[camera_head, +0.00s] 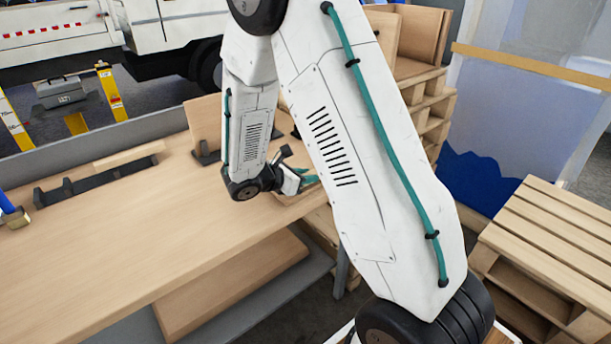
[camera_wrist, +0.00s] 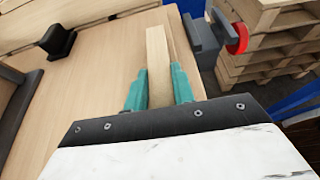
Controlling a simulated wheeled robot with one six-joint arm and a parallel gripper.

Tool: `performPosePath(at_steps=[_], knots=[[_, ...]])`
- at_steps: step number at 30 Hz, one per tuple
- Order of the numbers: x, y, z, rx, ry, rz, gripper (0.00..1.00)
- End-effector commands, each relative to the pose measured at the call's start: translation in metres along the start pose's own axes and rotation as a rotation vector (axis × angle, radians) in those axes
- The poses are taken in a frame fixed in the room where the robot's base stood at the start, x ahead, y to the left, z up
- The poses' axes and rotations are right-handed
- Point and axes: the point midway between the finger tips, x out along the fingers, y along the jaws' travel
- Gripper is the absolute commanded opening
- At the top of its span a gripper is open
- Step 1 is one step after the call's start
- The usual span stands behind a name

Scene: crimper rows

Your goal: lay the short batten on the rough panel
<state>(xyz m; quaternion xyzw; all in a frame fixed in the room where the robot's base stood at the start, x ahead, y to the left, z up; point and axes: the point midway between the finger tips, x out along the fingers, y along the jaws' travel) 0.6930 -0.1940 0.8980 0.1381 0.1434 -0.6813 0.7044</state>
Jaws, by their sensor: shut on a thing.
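My gripper (camera_wrist: 158,90) has teal fingers shut on a short pale wooden batten (camera_wrist: 157,55), which points away from the wrist. It is over the bench top near its right edge; I cannot tell whether the batten touches the wood below. In the head view my gripper (camera_head: 308,182) is partly behind my own arm, and the batten is not clear there. A wooden panel (camera_head: 205,118) stands upright in dark feet behind the gripper. It also shows at the upper left of the wrist view (camera_wrist: 85,12). I cannot tell which panel is the rough one.
A longer pale batten (camera_head: 128,155) lies by a dark slotted rack (camera_head: 95,180) on the bench top (camera_head: 130,230). A grey clamp-like thing with a red disc (camera_wrist: 237,38) is at the bench edge. Pallets (camera_head: 545,235) stand right.

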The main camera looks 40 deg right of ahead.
Motion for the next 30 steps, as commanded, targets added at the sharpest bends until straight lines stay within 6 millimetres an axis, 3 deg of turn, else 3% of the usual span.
performPosePath(at_steps=[1,2,4,5,15,25,30], knots=[[0.0,0.0,0.0,0.0,0.0,0.0,0.03],[0.0,0.0,0.0,0.0,0.0,0.0,0.28],[0.0,0.0,0.0,0.0,0.0,0.0,0.47],[0.0,0.0,0.0,0.0,0.0,0.0,0.5],[-0.005,0.001,0.0,0.0,0.0,0.002,0.5],[-0.059,0.001,0.0,0.0,0.0,0.005,0.5],[-0.076,0.001,0.0,0.0,0.0,0.002,0.5]])
